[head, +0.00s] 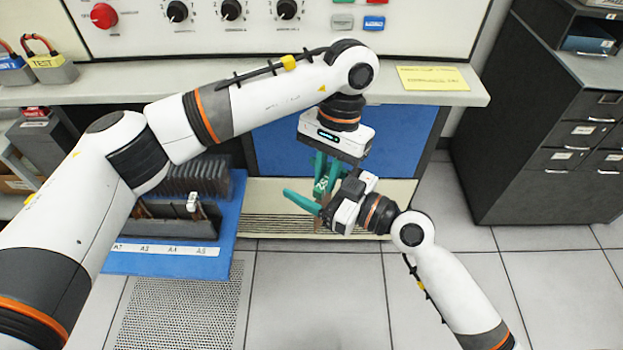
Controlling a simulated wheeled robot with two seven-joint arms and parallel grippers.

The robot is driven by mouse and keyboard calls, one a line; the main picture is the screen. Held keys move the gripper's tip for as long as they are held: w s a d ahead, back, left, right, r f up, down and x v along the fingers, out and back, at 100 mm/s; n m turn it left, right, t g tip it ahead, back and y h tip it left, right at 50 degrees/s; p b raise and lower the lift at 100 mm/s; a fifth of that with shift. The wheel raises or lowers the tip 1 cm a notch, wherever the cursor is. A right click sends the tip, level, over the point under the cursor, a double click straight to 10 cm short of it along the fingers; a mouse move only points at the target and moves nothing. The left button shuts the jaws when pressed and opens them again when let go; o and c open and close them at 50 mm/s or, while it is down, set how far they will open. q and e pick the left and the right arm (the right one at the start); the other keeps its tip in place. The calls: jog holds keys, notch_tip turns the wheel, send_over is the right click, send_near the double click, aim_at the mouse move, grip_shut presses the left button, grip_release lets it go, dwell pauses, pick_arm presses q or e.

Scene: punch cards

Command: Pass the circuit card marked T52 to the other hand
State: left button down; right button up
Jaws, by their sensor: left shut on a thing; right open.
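My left gripper (324,178) points down in front of the blue panel, its teal fingers shut on a thin card. One finger reaches left, below and beside the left fingers; the other is largely hidden. The two grippers overlap in this view, and I cannot tell whether the right one touches the card.
A blue tray (222,250) with a dark card rack (190,180) and slot labels stands at the left. A grey counter (440,88) with a yellow note (432,78) runs behind. A dark cabinet (530,130) stands at the right. The tiled floor in front is clear.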

jog(key=c, duration=1.1)
pick_arm(q)
jog(key=c, duration=1.3)
grip_release()
pick_arm(e)
jog(key=shift+o, duration=0.2)
